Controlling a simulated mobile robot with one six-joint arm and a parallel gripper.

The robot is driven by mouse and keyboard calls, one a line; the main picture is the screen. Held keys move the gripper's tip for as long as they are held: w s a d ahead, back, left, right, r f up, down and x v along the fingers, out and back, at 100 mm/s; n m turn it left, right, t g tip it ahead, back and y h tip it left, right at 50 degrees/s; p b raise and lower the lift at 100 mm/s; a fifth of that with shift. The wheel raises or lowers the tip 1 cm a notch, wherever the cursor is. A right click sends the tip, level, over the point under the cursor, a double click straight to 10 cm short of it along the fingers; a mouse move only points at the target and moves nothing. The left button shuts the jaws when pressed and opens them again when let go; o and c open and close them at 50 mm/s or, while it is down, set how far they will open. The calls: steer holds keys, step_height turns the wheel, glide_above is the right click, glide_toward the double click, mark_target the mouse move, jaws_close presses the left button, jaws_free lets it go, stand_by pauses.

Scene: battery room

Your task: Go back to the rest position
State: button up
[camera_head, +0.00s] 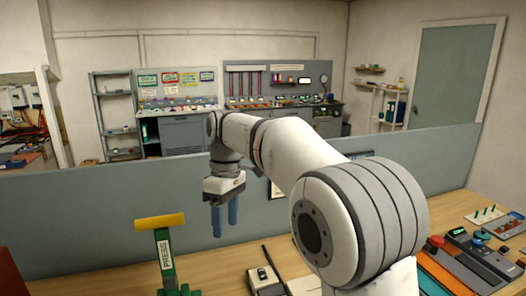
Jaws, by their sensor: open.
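My gripper (225,219) hangs from my white and grey arm near the middle of the camera_head view. Its two blue fingers point down and are apart. Nothing shows between them. It is above the wooden table (220,262), in front of the grey-blue partition (90,220). My arm's large round joint covers much of the right centre and hides part of the table behind it.
A green press with a yellow handle (160,221) stands left of my gripper, apart from it. A small dark device (263,278) lies on the table. Several panels with buttons (470,258) lie at the right. Control cabinets (185,135) stand beyond the partition.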

steer(key=s+d+f+m+t+b, duration=0.3)
steer(key=s+d+m, duration=0.4)
steer(key=d, duration=0.7)
steer(key=s+d+f+m+t, duration=0.1)
steer(key=s+d+f+m, duration=0.2)
steer(key=s, duration=0.4)
steer(key=s+d+f+m+t+b, duration=0.1)
steer(key=s+d+f+m, duration=0.2)
steer(key=s+d+f, duration=0.3)
step_height(320, 180, down, 2)
steer(key=shift+s+d+f+m+t+b, duration=0.1)
steer(key=shift+s+d+m+t+b, duration=0.2)
steer(key=shift+s, duration=0.1)
